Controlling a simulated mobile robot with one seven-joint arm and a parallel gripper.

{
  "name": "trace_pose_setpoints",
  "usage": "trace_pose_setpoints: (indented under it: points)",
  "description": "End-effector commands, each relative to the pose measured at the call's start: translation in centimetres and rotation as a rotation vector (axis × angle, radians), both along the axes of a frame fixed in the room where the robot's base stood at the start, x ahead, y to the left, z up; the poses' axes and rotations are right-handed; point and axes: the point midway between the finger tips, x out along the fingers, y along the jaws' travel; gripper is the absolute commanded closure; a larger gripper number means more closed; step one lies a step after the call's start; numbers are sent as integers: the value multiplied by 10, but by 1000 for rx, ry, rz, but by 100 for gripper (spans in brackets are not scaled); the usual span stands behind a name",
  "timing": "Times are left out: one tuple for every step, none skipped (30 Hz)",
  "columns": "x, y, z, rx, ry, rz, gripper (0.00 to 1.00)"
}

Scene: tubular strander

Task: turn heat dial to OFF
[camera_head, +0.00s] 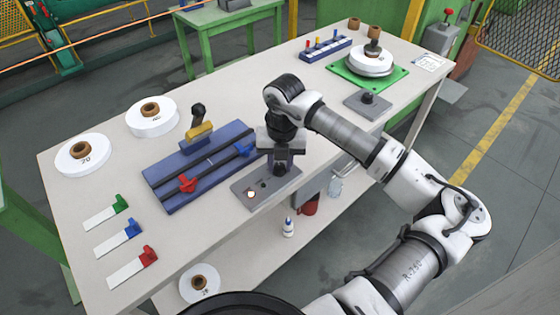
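My gripper (282,168) points down over the right end of a flat grey control plate (241,189) at the table's front edge. Its fingers are small and dark here, and I cannot tell whether they are open or shut. The plate carries a small pale, bright round spot (251,194) and a small dark detail beside it. The heat dial is not clearly visible; the gripper covers the plate's right part, and the dial may be hidden there. No OFF marking is readable.
A blue fixture (170,187) with red and blue levers lies just left of the plate. A grey block with a black knob (367,97) and a green base (343,71) with a white spool are at the right. White spools (83,160) stand left. The front-left tabletop is partly clear.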

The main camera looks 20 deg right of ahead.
Motion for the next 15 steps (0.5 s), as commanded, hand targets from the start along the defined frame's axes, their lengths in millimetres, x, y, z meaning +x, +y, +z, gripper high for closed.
trace_pose_setpoints:
  points:
    - [0,0,0,0,0,0,77]
    - [0,0,0,0,0,0,81]
    - [0,0,0,0,0,0,86]
    - [0,0,0,0,0,0,90]
    - [0,0,0,0,0,0,94]
    - [0,0,0,0,0,0,96]
    - [0,0,0,0,0,0,96]
    - [0,0,0,0,0,1,96]
    - [0,0,0,0,0,3,96]
    - [0,0,0,0,0,6,96]
    - [0,0,-1,0,0,10,96]
    - [0,0,-1,0,-1,16,96]
    - [0,0,-2,-1,0,23,96]
    - [0,0,-2,-1,-1,31,96]
    - [0,0,-3,-2,-1,46,96]
